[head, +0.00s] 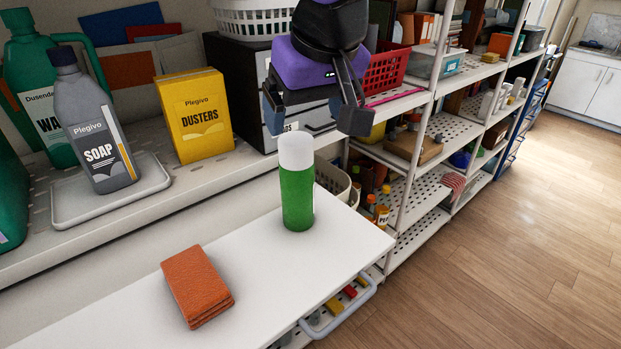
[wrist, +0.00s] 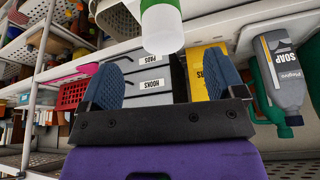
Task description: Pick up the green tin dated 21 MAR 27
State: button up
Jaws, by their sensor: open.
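A green tin (head: 297,195) with a white cap stands upright on a white board in the head view. No date on it can be read. My gripper (head: 314,116) is open and empty, above the tin with its two fingers spread. In the wrist view, which appears upside down, the tin's white cap (wrist: 163,30) shows at the top. It lies between the lines of the open fingers of my gripper (wrist: 161,66), beyond their tips. The rest of the tin is cut off there.
An orange folded cloth (head: 197,286) lies on the white board (head: 130,310). Behind, a shelf holds a yellow dusters box (head: 195,116), a grey soap bottle (head: 95,135) on a tray, and a dark drawer unit (head: 235,75). A red basket (head: 387,70) stands right of my gripper.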

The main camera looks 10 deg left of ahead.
aim_at(299, 141)
jog(key=x, duration=0.3)
jog(key=shift+f, duration=0.25)
jog(key=shift+x, duration=2.8)
jog(key=shift+a, duration=0.2)
jog(key=shift+c, duration=0.2)
jog(key=c, duration=1.5)
